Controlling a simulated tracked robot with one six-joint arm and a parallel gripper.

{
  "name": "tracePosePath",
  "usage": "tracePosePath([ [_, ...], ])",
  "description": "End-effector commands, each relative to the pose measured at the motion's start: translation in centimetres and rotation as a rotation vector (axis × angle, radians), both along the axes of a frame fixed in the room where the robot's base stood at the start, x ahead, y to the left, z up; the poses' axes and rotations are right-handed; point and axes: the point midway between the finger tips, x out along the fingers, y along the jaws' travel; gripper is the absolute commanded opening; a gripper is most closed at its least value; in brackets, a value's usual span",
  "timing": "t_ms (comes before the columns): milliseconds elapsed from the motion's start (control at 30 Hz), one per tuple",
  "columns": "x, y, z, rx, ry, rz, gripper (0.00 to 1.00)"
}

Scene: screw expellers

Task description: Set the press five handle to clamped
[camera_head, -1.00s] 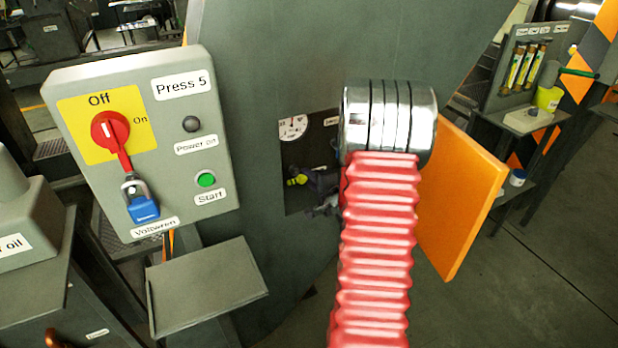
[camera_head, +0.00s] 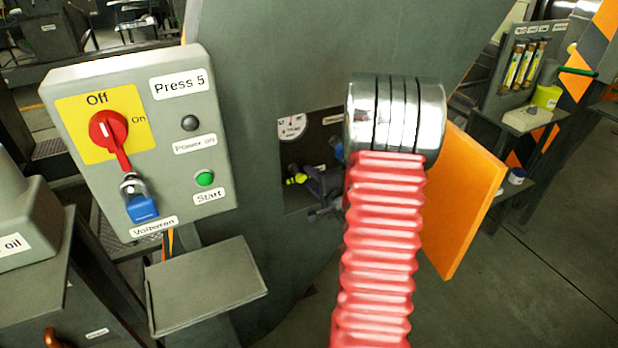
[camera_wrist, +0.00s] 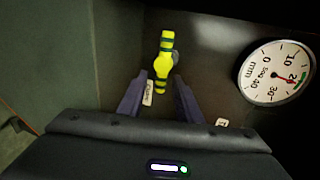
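The press five handle is a small bright yellow-green handle with darker green bands (camera_wrist: 166,45), upright in the wrist view, inside a dark recess of the press. It also shows in the head view as a small yellow-green tip (camera_head: 297,180). My gripper (camera_wrist: 160,76) is open, its two dark fingers pointing toward the handle, the handle's lower end appearing between the fingertips. I cannot tell whether either finger touches it. In the head view my gripper (camera_head: 322,183) is inside the recess, partly hidden by my arm. A small label beside the handle is unreadable.
A round dial gauge (camera_wrist: 275,72) is on the recess wall, right of the handle. An orange panel (camera_head: 462,200) stands right of the recess. The Press 5 control box (camera_head: 140,140) is at left, its red switch (camera_head: 108,130) fitted with a blue padlock (camera_head: 141,207). A grey shelf (camera_head: 205,285) juts out below.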

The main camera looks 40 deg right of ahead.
Motion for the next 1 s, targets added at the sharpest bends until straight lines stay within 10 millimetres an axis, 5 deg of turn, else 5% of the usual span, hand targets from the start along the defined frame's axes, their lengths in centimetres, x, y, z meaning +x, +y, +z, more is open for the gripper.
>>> tracePosePath([
  [600, -9.6, 2.6, 2.6, 0.000, 0.001, -0.004, 0.32],
  [1000, -10.8, 3.1, 2.9, 0.001, 0.002, -0.001, 0.32],
])
